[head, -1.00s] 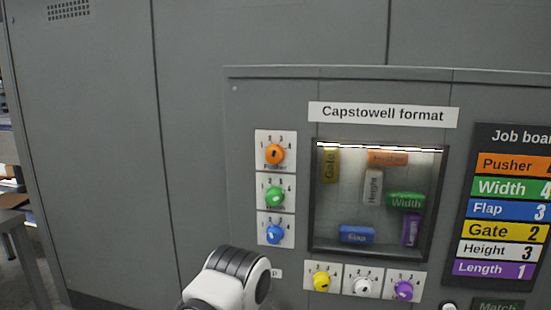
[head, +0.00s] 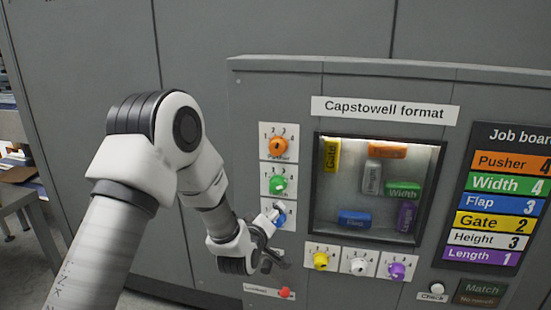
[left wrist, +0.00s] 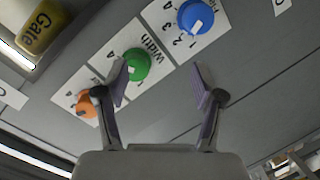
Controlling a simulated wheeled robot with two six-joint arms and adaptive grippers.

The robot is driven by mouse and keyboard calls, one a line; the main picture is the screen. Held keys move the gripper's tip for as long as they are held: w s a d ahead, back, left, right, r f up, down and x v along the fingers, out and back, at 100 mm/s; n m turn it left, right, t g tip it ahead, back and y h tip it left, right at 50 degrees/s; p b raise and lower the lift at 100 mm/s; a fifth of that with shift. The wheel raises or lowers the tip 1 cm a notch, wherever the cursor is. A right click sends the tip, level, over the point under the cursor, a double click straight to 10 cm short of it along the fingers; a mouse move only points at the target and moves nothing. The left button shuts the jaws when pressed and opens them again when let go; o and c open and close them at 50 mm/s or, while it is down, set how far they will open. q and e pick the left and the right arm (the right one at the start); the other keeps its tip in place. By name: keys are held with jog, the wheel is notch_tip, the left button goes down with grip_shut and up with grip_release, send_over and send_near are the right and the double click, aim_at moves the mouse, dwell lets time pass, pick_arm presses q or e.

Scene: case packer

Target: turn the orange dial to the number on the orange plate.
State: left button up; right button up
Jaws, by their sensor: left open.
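The orange dial (head: 280,146) is at the top of the left column of dials, on a white plate with numbers around it. I cannot clearly read its pointer. In the left wrist view the orange dial (left wrist: 86,106) is at the lower left, partly behind a finger. The orange plate (head: 505,163) at the top of the job board reads Pusher and 4, close to the picture's right edge. My left gripper (head: 274,238) is open and empty, below the orange dial and near the blue dial. Its spread fingers (left wrist: 160,88) show in the left wrist view, apart from the orange dial.
The green dial (head: 278,185) and the blue dial (head: 281,214), partly covered by my gripper, sit below the orange one. Yellow (head: 321,260), white (head: 358,266) and purple (head: 397,270) dials line the window's underside. A red button (head: 285,292) is below my gripper.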

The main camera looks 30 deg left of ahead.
pick_arm(q)
jog(key=t+p, duration=0.2)
send_near(275, 148)
jog(key=w, duration=0.2)
jog(key=shift+n+y, duration=0.3)
jog(key=shift+n, duration=0.1)
jog(key=w+p, duration=0.1)
jog(key=w, duration=0.1)
jog(key=w+a, duration=0.1)
jog(key=w, duration=0.2)
jog(key=w+p, duration=0.1)
jog(key=w, duration=0.1)
jog(key=shift+w+a+f+p, duration=0.2)
jog(key=shift+w+a+p, duration=0.1)
jog(key=shift+p, duration=0.05)
jog(key=shift+w, duration=0.4)
jog(key=shift+f, duration=0.1)
pick_arm(e)
notch_tip(275, 148, up, 6)
jog(key=shift+r, duration=0.15)
pick_arm(q)
jog(key=c, duration=0.5)
jog(key=shift+s, duration=0.1)
jog(key=c, duration=0.6)
jog(key=shift+c, duration=0.2)
